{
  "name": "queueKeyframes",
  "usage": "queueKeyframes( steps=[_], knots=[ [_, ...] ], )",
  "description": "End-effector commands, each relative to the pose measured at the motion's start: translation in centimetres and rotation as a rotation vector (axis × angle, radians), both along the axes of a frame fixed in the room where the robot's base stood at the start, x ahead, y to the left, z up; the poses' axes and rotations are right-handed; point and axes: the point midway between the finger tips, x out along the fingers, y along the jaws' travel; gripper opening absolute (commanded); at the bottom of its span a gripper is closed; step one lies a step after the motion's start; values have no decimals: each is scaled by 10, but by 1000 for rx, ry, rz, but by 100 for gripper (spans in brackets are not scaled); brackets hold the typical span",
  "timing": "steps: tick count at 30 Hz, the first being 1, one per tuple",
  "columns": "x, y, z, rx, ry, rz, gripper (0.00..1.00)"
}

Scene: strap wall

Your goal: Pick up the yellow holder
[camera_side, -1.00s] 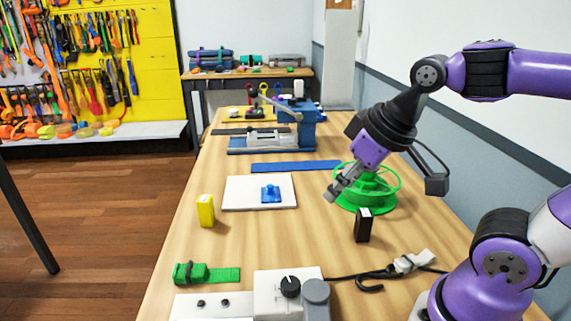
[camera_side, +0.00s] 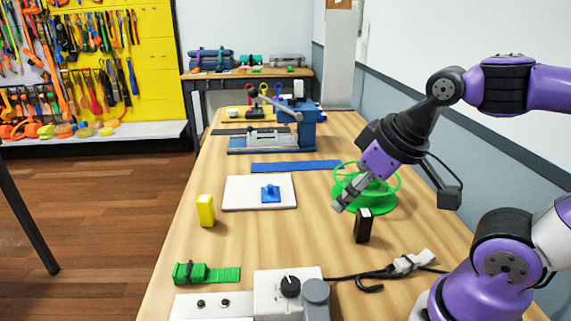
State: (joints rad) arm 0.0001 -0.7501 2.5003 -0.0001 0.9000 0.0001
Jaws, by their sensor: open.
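The yellow holder (camera_side: 205,210) is a small upright block on the left part of the wooden table, just left of the white board. My gripper (camera_side: 342,204) is open and empty. It hangs tilted down and to the left, in front of the green spool, well to the right of the yellow holder and apart from it. The gap between its fingers is hard to see at this size.
A white board (camera_side: 236,192) carries a blue piece (camera_side: 271,193). A black block (camera_side: 363,227) stands below my gripper, near the green spool (camera_side: 385,203). A green strap (camera_side: 221,274), a control box (camera_side: 270,289) and a black hook cable (camera_side: 370,287) lie in front.

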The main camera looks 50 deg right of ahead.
Motion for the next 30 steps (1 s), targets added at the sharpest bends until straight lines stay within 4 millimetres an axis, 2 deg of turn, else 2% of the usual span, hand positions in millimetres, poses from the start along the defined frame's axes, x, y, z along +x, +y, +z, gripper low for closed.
queueKeyframes(
  steps=[5, 7, 17, 20, 23, 25, 30],
  knots=[
    [0, 0, 0, 0, 0, 0, 51],
    [0, 0, 0, 0, 0, 0, 71],
    [0, 0, 0, 0, 0, 0, 71],
    [6, 1, 4, -1, 3, 12, 71],
    [25, 5, 14, -4, 14, 51, 71],
    [48, 9, 24, -7, 27, 98, 71],
    [121, 17, 34, -15, 56, 243, 71]
  ],
)
